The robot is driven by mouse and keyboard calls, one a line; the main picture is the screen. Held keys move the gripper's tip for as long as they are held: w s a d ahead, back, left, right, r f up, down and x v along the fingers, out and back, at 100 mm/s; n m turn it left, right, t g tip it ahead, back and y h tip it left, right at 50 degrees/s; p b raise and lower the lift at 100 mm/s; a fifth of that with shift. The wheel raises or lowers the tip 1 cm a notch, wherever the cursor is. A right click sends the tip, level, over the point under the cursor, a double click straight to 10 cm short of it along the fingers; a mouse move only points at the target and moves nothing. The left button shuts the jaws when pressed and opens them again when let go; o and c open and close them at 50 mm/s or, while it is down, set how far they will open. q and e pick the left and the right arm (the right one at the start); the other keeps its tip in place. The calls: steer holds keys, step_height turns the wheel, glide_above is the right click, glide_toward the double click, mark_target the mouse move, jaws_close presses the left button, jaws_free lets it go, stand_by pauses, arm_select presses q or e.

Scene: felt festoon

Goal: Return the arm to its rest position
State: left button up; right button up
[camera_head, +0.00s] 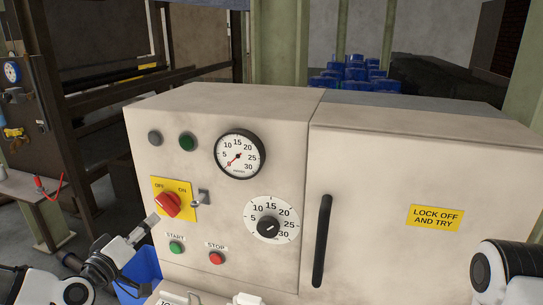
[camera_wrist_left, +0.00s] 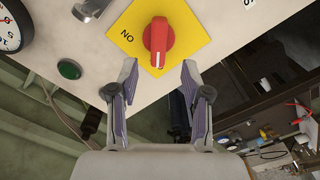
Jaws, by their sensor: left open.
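My left gripper (camera_head: 150,222) is at the lower left of the cabinet front, just below and left of the red rotary switch (camera_head: 167,204) on its yellow OFF/ON plate (camera_head: 186,211). In the left wrist view, the gripper (camera_wrist_left: 160,75) is open, with nothing between its fingers. The red switch (camera_wrist_left: 158,42) lies just beyond the fingertips and looks free of them. Of my right arm, only a white and black part shows at the lower right edge; its gripper is out of view.
The grey cabinet (camera_head: 270,190) fills the middle, with a pressure gauge (camera_head: 239,156), a dial (camera_head: 270,226), a black door handle (camera_head: 321,240) and a metal hasp (camera_head: 202,198). A blue bin (camera_head: 142,264) stands low behind my left arm. A side table (camera_head: 30,187) is at left.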

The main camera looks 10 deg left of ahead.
arm_select(q)
steer(key=s+d+f+m+g+h, duration=0.1)
steer(key=s+d+f+m+g, duration=0.2)
steer(key=f, duration=0.5)
steer(key=s+d+f+m+g, duration=0.1)
steer(key=s+d+f+g, duration=0.15)
steer(key=d+f, duration=0.35)
steer(key=s+d+f+m+g+h, duration=0.1)
steer(key=s+d+f+m+g, duration=0.2)
steer(key=f, duration=0.6)
steer(key=s+d+f+g+y, duration=0.1)
steer(key=s+f+g, duration=0.3)
steer(key=s, duration=0.6)
steer(key=s+d+f+m+g+y, duration=0.1)
steer(key=s+f+g+y, duration=0.1)
steer(key=s+f+g, duration=0.3)
steer(key=s+f, duration=0.3)
steer(key=s, duration=0.2)
steer(key=shift+s+d+f, duration=0.25)
steer(key=shift+d+f, duration=0.05)
steer(key=shift+f, duration=0.05)
